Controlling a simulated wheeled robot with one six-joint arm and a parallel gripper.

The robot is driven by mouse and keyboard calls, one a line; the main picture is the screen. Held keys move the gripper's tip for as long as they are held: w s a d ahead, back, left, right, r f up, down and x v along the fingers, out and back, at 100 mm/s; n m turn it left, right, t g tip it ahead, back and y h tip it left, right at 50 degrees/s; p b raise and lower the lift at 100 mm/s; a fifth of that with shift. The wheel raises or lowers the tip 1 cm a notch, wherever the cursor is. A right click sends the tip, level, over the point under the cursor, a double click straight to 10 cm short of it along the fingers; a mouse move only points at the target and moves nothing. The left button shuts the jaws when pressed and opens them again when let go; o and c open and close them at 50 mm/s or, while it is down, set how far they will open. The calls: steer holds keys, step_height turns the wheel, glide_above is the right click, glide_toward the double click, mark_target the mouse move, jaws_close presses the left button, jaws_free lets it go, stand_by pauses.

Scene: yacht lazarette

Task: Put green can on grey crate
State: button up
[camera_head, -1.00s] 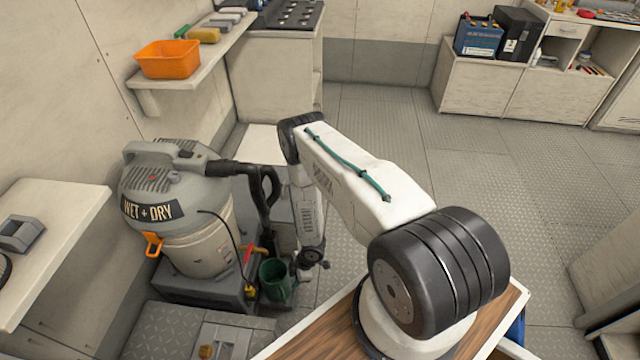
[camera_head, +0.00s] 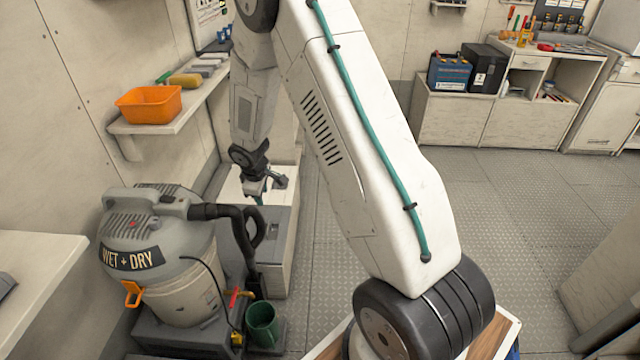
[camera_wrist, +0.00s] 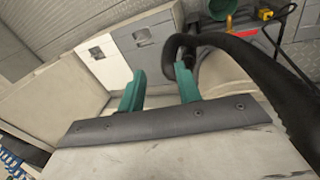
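The green can (camera_head: 262,325) stands upright, low on the floor side, just right of the grey base under the vacuum. It also shows, cut off, at the top edge of the wrist view (camera_wrist: 222,8). My gripper (camera_head: 266,188) is well above and behind the can, over a grey box-like unit (camera_head: 277,232) that looks like the grey crate. In the wrist view, the two green fingers of my gripper (camera_wrist: 160,74) stand apart with nothing between them. The grey unit's front with a latch (camera_wrist: 146,40) shows beyond them.
A wet and dry vacuum (camera_head: 158,250) with a black hose (camera_head: 240,228) stands left of the can; the hose also passes close to the fingers in the wrist view. A shelf with an orange bin (camera_head: 148,104) is on the left wall.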

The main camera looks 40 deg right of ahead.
steer(key=s+a+r+m, duration=0.2)
steer(key=s+r, duration=0.5)
steer(key=r, duration=0.5)
steer(key=s+a+r+m, duration=0.1)
steer(key=s+r+m, duration=0.1)
steer(key=s+r, duration=0.75)
steer(key=s+a+r+m, duration=0.1)
steer(key=s+a+r, duration=0.1)
steer(key=s, duration=0.5)
steer(key=s+a+r+m+g+y, duration=0.1)
steer(key=s+a+r, duration=0.2)
steer(key=s+r, duration=0.2)
steer(key=s+a+r+m+y, duration=0.1)
steer(key=s+r, duration=0.3)
steer(key=s, duration=0.5)
steer(key=shift+s+a+m, duration=0.3)
steer(key=shift+a, duration=0.55)
